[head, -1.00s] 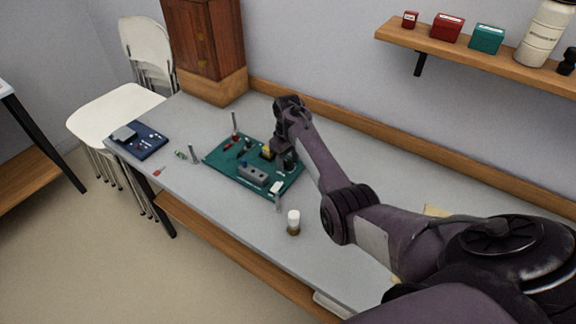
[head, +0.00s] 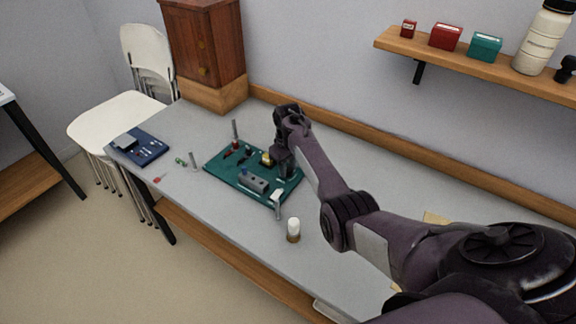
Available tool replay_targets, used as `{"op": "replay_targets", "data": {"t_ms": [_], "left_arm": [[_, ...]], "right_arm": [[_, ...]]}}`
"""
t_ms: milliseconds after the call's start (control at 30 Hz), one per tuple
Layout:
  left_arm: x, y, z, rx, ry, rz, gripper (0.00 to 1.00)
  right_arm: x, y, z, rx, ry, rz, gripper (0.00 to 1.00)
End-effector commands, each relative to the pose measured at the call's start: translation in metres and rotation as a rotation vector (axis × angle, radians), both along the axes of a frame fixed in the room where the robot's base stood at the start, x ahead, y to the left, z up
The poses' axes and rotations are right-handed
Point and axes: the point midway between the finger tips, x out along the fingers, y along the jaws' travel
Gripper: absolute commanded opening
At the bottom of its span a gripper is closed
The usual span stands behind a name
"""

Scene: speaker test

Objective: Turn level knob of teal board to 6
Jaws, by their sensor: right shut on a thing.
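The teal board (head: 226,174) lies flat on the grey workbench, with small parts on it: a grey block (head: 254,182), a yellow part (head: 267,159) and several red and dark pieces. My right gripper (head: 285,172) points down at the board's right back part. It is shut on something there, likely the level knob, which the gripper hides. The knob's marks and its setting cannot be read. My left gripper is out of the picture.
A blue board (head: 140,147) lies at the bench's left end. Metal posts (head: 278,207) stand around the teal board. A wooden cabinet (head: 205,45) is at the back left. A wall shelf (head: 465,62) holds boxes.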

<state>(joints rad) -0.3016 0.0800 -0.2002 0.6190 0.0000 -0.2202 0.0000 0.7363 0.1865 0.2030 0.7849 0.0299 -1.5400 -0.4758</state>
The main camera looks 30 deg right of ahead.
Motion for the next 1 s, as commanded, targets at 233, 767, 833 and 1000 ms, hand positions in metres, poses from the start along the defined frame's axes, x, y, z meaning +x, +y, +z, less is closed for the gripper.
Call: {"op": "replay_targets", "data": {"t_ms": [233,767,833,1000], "left_arm": [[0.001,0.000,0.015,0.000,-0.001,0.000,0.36],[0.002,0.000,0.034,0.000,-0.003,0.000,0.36],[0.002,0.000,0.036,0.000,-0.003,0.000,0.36],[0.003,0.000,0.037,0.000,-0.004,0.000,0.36]], "right_arm": [[0.000,0.001,0.002,0.001,0.002,-0.170,0.05],[0.000,0.001,0.001,0.002,0.002,-0.673,0.05],[0.000,0.001,0.001,0.001,0.001,-0.739,0.05],[0.000,0.001,0.000,0.001,0.002,-0.901,0.05]]}}
